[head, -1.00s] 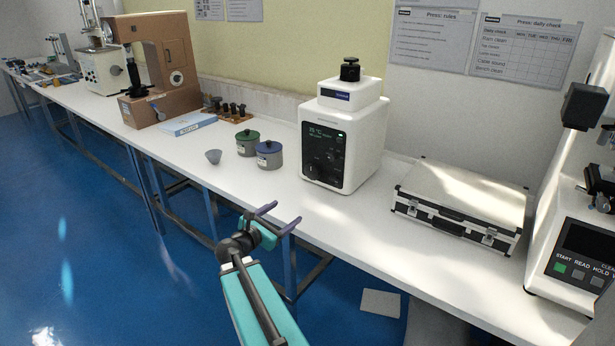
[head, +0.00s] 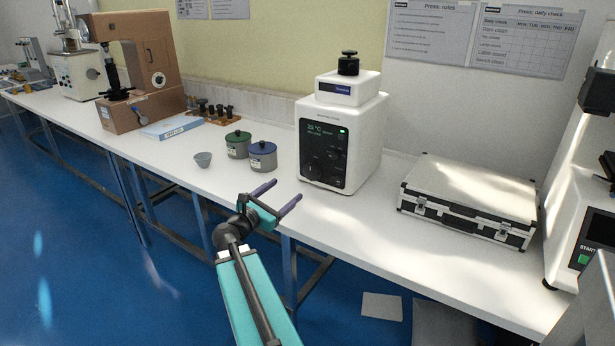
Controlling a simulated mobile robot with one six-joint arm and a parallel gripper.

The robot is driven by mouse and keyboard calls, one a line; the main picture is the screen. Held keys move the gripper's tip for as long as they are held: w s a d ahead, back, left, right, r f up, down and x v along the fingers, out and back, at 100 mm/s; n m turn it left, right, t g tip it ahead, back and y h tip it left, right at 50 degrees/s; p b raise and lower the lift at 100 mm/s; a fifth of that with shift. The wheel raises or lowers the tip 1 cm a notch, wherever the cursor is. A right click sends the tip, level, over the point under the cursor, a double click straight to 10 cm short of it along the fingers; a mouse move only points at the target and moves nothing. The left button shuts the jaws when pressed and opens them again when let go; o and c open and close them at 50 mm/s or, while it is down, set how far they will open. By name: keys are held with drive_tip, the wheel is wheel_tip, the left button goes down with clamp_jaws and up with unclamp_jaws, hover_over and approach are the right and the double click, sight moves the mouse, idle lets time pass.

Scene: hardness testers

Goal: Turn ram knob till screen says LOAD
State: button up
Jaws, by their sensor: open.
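A white press (head: 370,130) stands on the bench at centre. Its dark front panel has a small screen (head: 319,130) that reads about 25 °C; the smaller text is too small to read. A large dark knob (head: 312,168) sits low on the panel, with smaller controls to its right. A black knob (head: 348,64) stands on the press's top cap. I cannot tell which one is the ram knob. My gripper (head: 288,192) is open and empty, over the bench's front edge, left of and in front of the press, apart from it.
A white tester (head: 575,230) is at the right edge. The bench front (head: 345,215) before the press is bare.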

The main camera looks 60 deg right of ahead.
sight(311, 172)
drive_tip(key=shift+s+d, duration=0.15)
drive_tip(key=shift+d+p, duration=0.45)
drive_tip(key=shift+d, duration=6.5)
drive_tip(key=shift+c, duration=0.4)
